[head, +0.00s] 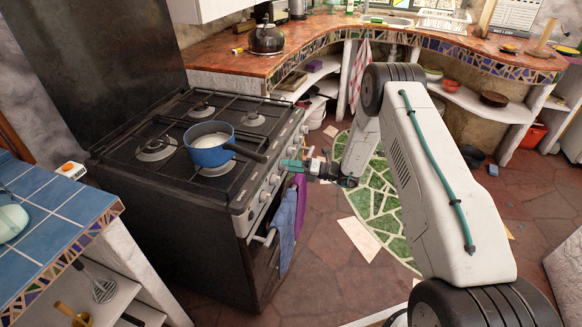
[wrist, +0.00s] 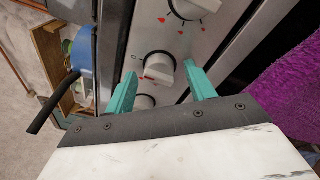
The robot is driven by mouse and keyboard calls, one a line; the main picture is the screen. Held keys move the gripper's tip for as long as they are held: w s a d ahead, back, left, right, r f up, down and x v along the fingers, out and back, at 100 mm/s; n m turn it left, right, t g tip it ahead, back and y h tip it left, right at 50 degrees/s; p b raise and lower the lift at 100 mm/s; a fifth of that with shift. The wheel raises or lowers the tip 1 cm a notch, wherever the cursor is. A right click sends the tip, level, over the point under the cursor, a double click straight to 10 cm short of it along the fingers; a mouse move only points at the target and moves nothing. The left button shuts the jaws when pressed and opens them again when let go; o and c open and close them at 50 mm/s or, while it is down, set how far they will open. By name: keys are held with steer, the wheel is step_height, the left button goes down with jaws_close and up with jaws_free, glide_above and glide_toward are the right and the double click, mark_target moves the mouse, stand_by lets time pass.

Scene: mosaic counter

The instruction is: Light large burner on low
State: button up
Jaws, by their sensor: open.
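I cannot tell which is largest. A row of knobs (head: 272,180) runs along its front panel. My gripper (head: 290,164) is at this panel. In the wrist view my gripper (wrist: 161,74) is open, with one teal finger on each side of a white knob (wrist: 158,66). I cannot tell whether the fingers touch it. Another knob (wrist: 181,9) with red marks is above, and a third (wrist: 145,102) is partly hidden between the fingers.
A blue pot (head: 208,147) stands on a stove burner, its dark handle pointing toward the knob panel. Blue (head: 283,226) and purple (head: 299,196) towels hang from the oven rail below the gripper. A kettle (head: 266,38) sits on the back counter.

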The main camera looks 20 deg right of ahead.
steer(key=c, duration=1)
steer(key=shift+o, duration=0.2)
steer(key=shift+n, duration=0.3)
steer(key=n+t+h, duration=0.1)
steer(key=n, duration=0.7)
steer(key=n+h, duration=0.1)
steer(key=n, duration=0.7)
steer(key=n+t+h, duration=0.1)
steer(key=n, duration=0.7)
steer(key=shift+s+a+r+n+t, duration=0.1)
steer(key=shift+s+r+n+t, duration=0.1)
steer(key=shift+n+t, duration=0.15)
